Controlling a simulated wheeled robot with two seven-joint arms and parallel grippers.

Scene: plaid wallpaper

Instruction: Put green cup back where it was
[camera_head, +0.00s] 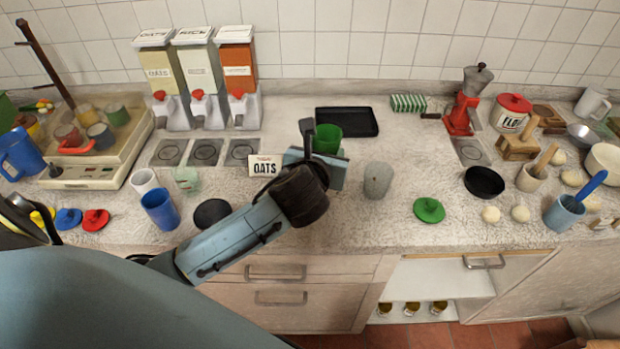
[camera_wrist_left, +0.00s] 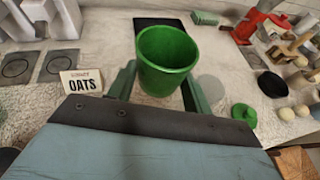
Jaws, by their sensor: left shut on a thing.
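The green cup (camera_head: 327,139) is upright in my left gripper (camera_head: 316,150), near the middle of the counter. In the left wrist view the cup (camera_wrist_left: 167,58) sits between the two fingers of the left gripper (camera_wrist_left: 160,80), which are shut on it. It looks empty. A black tray (camera_head: 347,121) lies just behind the cup. A card reading OATS (camera_head: 265,166) stands to the left of the gripper. A grey cup (camera_head: 377,180) stands to its right. My right gripper does not show.
Three dispensers (camera_head: 203,75) stand at the back left, with square grey pads (camera_head: 205,152) in front. A green lid (camera_head: 429,210) lies right of the grey cup. A blue cup (camera_head: 160,209) and a black disc (camera_head: 212,213) are at the front left. Counter around the grey cup is clear.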

